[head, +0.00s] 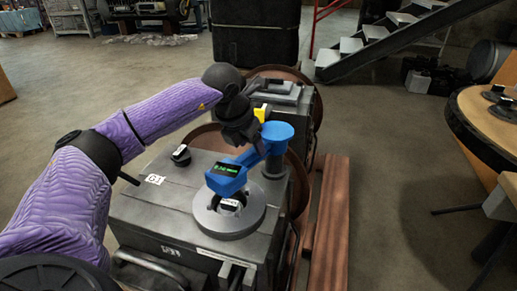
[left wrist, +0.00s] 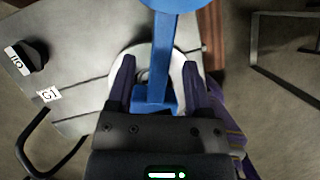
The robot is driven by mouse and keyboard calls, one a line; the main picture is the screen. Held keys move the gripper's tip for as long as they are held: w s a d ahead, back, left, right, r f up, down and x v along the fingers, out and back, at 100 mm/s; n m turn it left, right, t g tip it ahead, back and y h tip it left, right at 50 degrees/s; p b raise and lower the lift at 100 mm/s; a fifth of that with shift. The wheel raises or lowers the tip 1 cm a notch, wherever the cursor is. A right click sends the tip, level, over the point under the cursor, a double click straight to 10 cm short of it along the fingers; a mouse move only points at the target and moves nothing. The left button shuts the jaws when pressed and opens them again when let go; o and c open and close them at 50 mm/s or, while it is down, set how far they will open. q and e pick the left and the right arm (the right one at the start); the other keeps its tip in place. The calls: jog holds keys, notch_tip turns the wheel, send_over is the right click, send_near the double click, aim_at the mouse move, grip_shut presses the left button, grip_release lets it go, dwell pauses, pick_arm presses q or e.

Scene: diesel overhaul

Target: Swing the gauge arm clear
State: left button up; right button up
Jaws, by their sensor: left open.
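The blue gauge arm (head: 250,157) is mounted on a post on top of a dark grey machine block (head: 150,212). Its near end carries a green-lit display (head: 226,169) over a round grey ring (head: 256,212). In the left wrist view the blue arm (left wrist: 162,55) runs between my two dark fingers. My left gripper (head: 246,137) is above the arm in the head view; in the left wrist view the gripper (left wrist: 158,75) is open, with a finger on each side of the arm and visible gaps. Its fingertips are hard to make out in the head view. My right gripper is not seen.
A small black labelled knob (head: 181,156) sits on the block's top left. A second machine block (head: 285,100) stands behind. Reddish-brown beams (head: 330,222) lie on the floor to the right. A round wooden table (head: 490,125) stands at far right, with open floor between.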

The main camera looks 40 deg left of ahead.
pick_arm(q)
jog(key=shift+x, duration=0.9)
jog(key=shift+r, duration=0.1)
jog(key=shift+c, duration=0.3)
grip_shut()
